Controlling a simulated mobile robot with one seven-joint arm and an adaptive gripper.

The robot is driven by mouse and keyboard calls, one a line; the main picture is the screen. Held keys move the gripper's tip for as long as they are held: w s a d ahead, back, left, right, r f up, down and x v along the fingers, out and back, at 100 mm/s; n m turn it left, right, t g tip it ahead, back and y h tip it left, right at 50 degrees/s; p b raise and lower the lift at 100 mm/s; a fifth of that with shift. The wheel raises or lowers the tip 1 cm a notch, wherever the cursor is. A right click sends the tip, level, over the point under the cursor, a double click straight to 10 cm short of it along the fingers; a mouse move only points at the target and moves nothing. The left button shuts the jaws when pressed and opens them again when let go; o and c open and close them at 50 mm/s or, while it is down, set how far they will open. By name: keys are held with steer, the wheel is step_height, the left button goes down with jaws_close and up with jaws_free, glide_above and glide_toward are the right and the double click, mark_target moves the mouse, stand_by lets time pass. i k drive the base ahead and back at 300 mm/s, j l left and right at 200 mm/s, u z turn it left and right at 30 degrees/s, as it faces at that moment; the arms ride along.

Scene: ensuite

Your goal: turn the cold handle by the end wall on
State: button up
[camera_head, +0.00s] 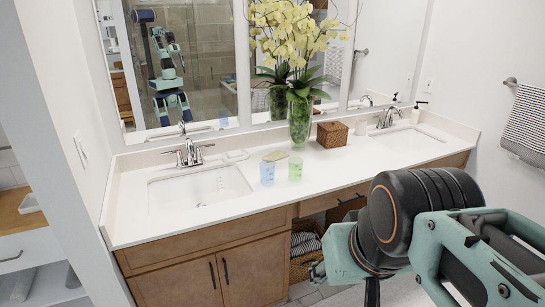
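Two chrome faucets stand on the white counter. The left faucet (188,153) is behind the left sink (200,188), with a small lever handle (204,147) on its right and another (175,154) on its left. The right faucet (386,118) is behind the right sink (405,138), near the right wall; its handles are too small to tell apart. No running water shows at either sink. My teal and black arm fills the lower right, in front of the counter and apart from both faucets. I cannot make out my gripper's fingers.
A wide mirror (200,60) is behind. A towel (525,120) hangs on the right wall.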

mark_target(199, 148)
steer(key=i+l+u, duration=0.1)
steer(key=u, duration=0.2)
steer(key=i+l+u, duration=0.15)
steer(key=u, duration=0.2)
steer(key=i, duration=0.4)
steer(key=i+j+z, duration=0.1)
steer(key=i, duration=0.35)
steer(key=i+j+z, duration=0.1)
steer(key=i, duration=0.35)
steer(key=i+j+z, duration=0.1)
steer(key=i+j, duration=0.15)
steer(key=i, duration=0.15)
steer(key=i+l+u, duration=0.1)
steer(key=l+u, duration=0.2)
steer(key=l, duration=0.15)
